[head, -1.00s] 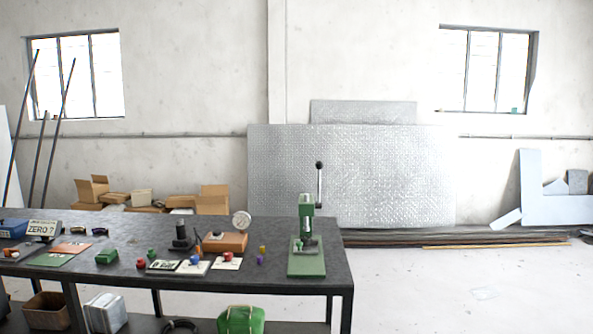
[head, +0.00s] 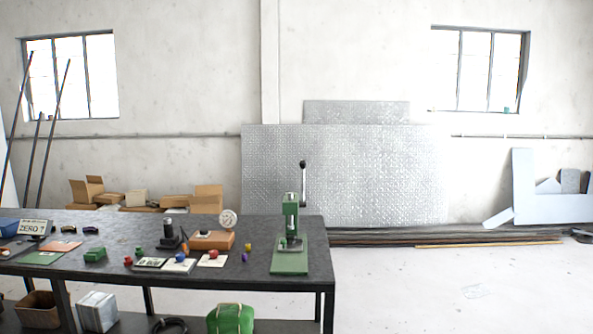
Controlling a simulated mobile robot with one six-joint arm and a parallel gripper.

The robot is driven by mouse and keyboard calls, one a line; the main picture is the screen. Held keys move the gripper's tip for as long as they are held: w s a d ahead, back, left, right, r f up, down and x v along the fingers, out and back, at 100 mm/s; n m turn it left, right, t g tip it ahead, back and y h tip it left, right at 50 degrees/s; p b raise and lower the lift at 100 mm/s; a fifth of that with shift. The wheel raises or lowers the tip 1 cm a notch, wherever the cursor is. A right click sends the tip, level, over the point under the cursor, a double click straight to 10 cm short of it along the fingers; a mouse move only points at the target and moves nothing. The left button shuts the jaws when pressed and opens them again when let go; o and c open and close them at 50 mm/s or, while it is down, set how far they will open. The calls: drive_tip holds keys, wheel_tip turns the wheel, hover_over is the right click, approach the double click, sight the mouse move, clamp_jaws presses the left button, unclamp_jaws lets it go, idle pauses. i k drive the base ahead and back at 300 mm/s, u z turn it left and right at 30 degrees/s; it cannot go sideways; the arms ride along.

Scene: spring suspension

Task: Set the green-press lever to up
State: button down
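The green press (head: 290,235) stands on its green base plate (head: 290,266) near the right end of the dark workbench. Its lever (head: 304,184) is a light metal rod with a black knob at the top. The lever points straight up, with the knob above the press head. My gripper is not in view.
The dark workbench (head: 310,240) runs from the left edge to the middle. A dial gauge (head: 228,218) on an orange-brown block (head: 212,240), a black stand (head: 170,237) and several small coloured parts lie left of the press.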

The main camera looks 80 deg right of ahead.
sight(303, 164)
drive_tip(key=z, duration=0.25)
drive_tip(key=i, duration=0.75)
drive_tip(key=z, duration=1.05)
